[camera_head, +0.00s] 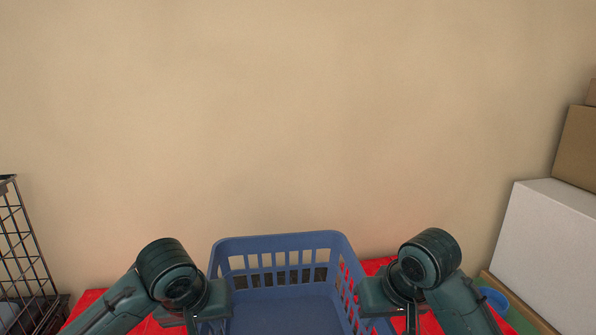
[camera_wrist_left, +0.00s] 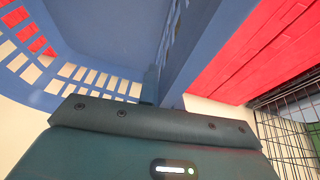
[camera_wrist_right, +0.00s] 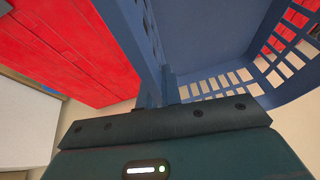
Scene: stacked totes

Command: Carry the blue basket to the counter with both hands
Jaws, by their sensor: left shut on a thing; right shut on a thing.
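The blue basket (camera_head: 279,242) is in the lower middle of the head view, between my two grippers, with slotted walls and an empty floor where I can see it. My left gripper (camera_head: 214,300) is shut on its left side wall. My right gripper (camera_head: 372,297) is shut on its right side wall. The left wrist view shows the basket wall (camera_wrist_left: 190,50) running into the left jaws. The right wrist view shows the opposite wall (camera_wrist_right: 130,40) in the right jaws. The fingertips are mostly hidden by the gripper bodies. A red surface (camera_head: 375,265) shows behind and beside the basket.
A black wire rack (camera_head: 22,250) stands at the far left. A white box (camera_head: 548,250), brown boxes (camera_head: 578,150) and a small blue round thing (camera_head: 493,299) are at the right. A plain beige wall (camera_head: 290,120) fills the background.

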